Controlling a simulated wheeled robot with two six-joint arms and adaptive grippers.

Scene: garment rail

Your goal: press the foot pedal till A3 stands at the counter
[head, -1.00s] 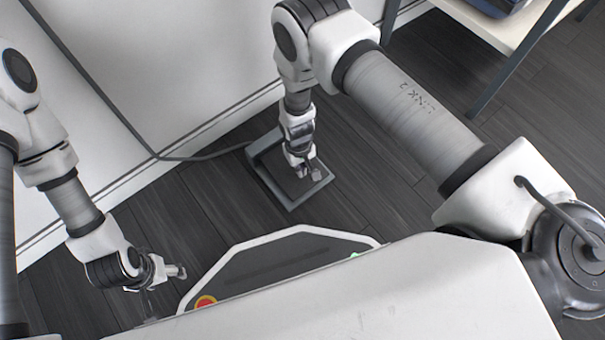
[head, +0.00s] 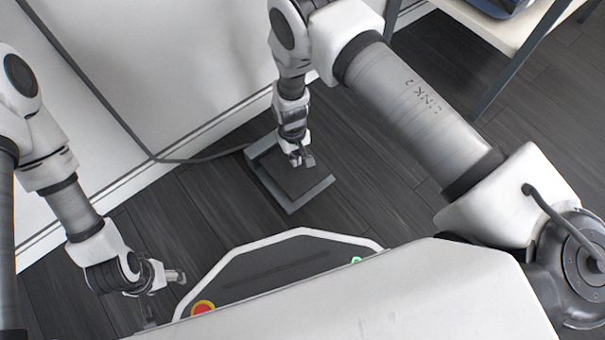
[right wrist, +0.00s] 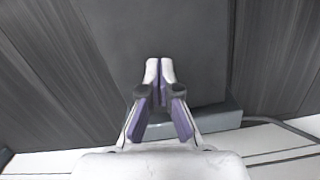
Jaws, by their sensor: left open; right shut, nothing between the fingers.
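The foot pedal (head: 300,187), a dark flat plate in a grey frame, lies on the floor near the white wall in the head view. It also fills the upper middle of the right wrist view (right wrist: 195,35). My right gripper (head: 305,162) is shut and empty, pointing down over the rear half of the plate. In the right wrist view its fingertips (right wrist: 159,62) are together against the plate's dark surface; I cannot tell whether they touch it. My left gripper (head: 180,276) is open and empty, left of my base and away from the pedal. A3 and the counter are not in view.
A dark cable (head: 190,159) runs from the pedal's back along the floor and up the white wall (head: 150,70). A table with metal legs (head: 510,70) stands at the upper right. Dark floor (head: 375,165) is clear right of the pedal.

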